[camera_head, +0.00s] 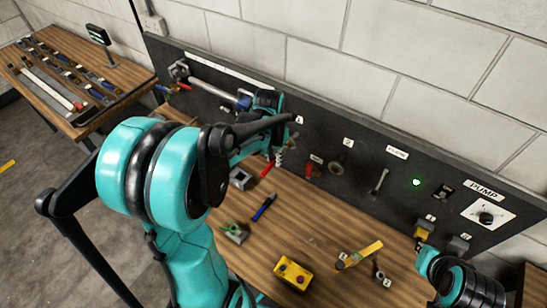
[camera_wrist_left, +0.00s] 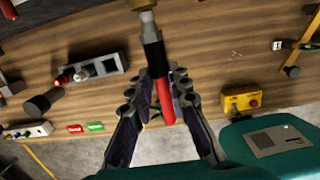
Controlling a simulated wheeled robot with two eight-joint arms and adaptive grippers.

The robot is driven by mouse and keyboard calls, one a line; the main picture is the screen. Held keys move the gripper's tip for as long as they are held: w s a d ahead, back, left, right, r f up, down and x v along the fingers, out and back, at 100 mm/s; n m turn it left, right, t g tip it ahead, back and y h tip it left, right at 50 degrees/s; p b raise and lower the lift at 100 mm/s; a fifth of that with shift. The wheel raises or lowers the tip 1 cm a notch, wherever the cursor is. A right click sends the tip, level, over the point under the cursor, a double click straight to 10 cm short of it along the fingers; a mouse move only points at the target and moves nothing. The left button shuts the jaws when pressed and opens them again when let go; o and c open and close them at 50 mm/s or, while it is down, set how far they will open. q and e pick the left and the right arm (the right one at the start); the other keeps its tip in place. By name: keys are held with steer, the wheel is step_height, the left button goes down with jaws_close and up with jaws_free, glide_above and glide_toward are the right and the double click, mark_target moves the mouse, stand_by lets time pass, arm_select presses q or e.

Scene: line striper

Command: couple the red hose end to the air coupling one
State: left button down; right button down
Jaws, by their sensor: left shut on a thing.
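In the left wrist view my left gripper (camera_wrist_left: 164,80) is shut on the red hose end (camera_wrist_left: 164,100), a red piece with a black sleeve. A brass-coloured fitting (camera_wrist_left: 147,22) is in line with the sleeve at the top edge; I cannot tell whether they are joined. In the head view a red piece (camera_head: 267,168) shows below my left forearm, close to the black panel (camera_head: 350,160). My left fingers are mostly hidden there by the arm. I cannot make out which fitting is air coupling one. Part of my right arm shows at the lower right, without clear fingers.
The wooden bench (camera_head: 320,235) holds a yellow button box (camera_head: 293,273), a blue-handled tool (camera_head: 264,207) and a yellow-handled tool (camera_head: 360,254). A tool table (camera_head: 130,75) stands at left.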

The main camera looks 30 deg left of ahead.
arm_select(q)
steer(key=shift+w+d, duration=0.1)
steer(key=shift+w, duration=1.05)
stand_by(0.6)
steer(key=c, duration=1)
jaws_free()
steer(key=shift+w, duration=0.1)
steer(key=shift+r, duration=0.1)
steer(key=shift+s+r+p, duration=0.25)
steer(key=shift+r+p, duration=0.9)
steer(key=shift+r, duration=0.55)
steer(key=shift+s+r+p, duration=0.2)
steer(key=shift+r+p, duration=0.95)
steer(key=shift+r, duration=0.55)
